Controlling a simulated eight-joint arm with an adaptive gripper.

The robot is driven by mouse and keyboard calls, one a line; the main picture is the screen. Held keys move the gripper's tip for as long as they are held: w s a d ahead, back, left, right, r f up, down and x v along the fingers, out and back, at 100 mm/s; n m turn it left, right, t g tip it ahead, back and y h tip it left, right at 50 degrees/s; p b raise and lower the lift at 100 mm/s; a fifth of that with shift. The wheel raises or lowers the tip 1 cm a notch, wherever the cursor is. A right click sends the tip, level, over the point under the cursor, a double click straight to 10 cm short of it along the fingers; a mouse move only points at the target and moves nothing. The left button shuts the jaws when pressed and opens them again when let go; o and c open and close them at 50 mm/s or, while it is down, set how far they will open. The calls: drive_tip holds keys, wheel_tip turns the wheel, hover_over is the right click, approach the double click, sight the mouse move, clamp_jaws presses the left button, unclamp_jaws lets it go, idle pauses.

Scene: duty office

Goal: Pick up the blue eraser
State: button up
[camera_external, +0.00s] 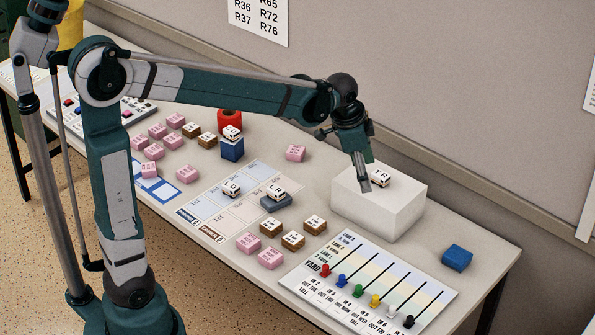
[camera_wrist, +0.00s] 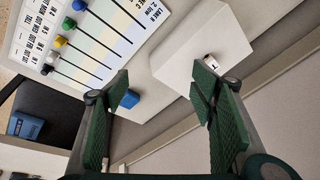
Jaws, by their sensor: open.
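A blue block (camera_external: 457,257), which looks like the blue eraser, lies alone near the right end of the table, right of the white box. It also shows in the wrist view (camera_wrist: 129,99), close beside the left finger. My gripper (camera_external: 363,186) is open and empty, above the white box in the external view. In the wrist view its green fingers (camera_wrist: 160,82) stand wide apart, with bare table and part of the white box between them.
A white box (camera_external: 378,212) carries a small white TR piece (camera_external: 380,175). A board with coloured sliders (camera_external: 370,285) lies at the front. Several pink and brown blocks (camera_external: 268,258) lie farther left. Another blue block (camera_external: 232,149) supports a white piece. A wall runs behind the table.

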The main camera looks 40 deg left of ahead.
drive_tip(key=w+d+f+m+g+p, duration=0.25)
drive_tip(key=w+d+f+m, duration=0.2)
drive_tip(key=w+d, duration=0.6)
drive_tip(key=m+y+p, duration=0.1)
drive_tip(key=m+p, duration=0.3)
hover_over(458, 254)
drive_tip(key=shift+n+g, duration=0.25)
drive_tip(key=f, duration=0.7)
drive_tip(key=a+f, duration=0.1)
drive_tip(key=f, duration=0.3)
drive_tip(key=shift+f, duration=0.35)
drive_tip(key=shift+d+f, duration=0.5)
drive_tip(key=shift+f, duration=1.3)
drive_tip(key=shift+w+f+b, duration=0.1)
drive_tip(key=shift+f+b, duration=0.55)
drive_tip(key=shift+f, duration=1.95)
drive_tip(key=shift+c, duration=0.2)
